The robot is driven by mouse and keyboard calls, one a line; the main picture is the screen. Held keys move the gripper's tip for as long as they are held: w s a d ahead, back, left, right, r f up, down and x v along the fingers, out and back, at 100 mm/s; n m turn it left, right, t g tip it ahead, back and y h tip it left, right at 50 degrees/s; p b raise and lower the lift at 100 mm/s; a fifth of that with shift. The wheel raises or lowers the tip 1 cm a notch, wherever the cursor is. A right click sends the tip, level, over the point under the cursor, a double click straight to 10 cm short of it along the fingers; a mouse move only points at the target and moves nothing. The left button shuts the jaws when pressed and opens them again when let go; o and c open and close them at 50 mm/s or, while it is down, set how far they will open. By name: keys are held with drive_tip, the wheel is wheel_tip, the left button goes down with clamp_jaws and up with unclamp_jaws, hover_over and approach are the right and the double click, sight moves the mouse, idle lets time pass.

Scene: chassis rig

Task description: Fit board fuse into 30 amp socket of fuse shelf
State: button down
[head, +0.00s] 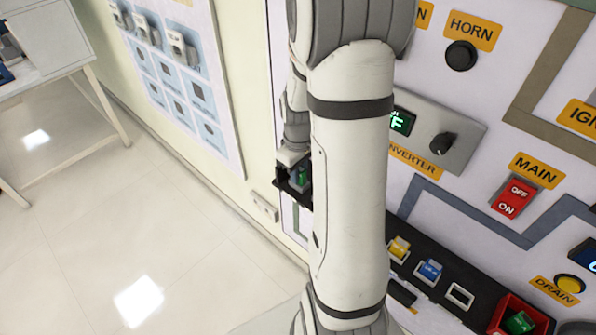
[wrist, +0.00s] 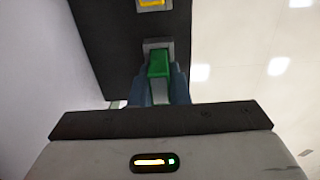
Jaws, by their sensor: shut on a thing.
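My gripper (wrist: 160,82) is shut on a green fuse, the board fuse (wrist: 158,63), with one dark blue finger on each side of it. In the wrist view the far end of the fuse is at a grey-framed socket (wrist: 158,43) on the black fuse shelf (wrist: 105,40). I cannot tell how deep it sits in the frame. In the head view my gripper (head: 297,175) is at the shelf's left end, partly behind my arm, with green showing between the fingers. No amp marking is readable there.
The shelf also carries a yellow fuse (head: 398,248), a blue fuse (head: 430,270) and an empty white-framed socket (head: 460,295). A red bin (head: 538,317) with a green fuse (head: 519,322) is at its right end. My arm hides the shelf's middle.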

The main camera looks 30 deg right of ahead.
drive_tip(key=shift+r+p, duration=0.3)
drive_tip(key=shift+r, duration=0.3)
drive_tip(key=shift+f+b, duration=0.8)
drive_tip(key=shift+b, duration=0.05)
idle(1.4)
drive_tip(key=c, duration=1.3)
unclamp_jaws()
wheel_tip(320, 180, up, 8)
drive_tip(key=shift+f, duration=0.1)
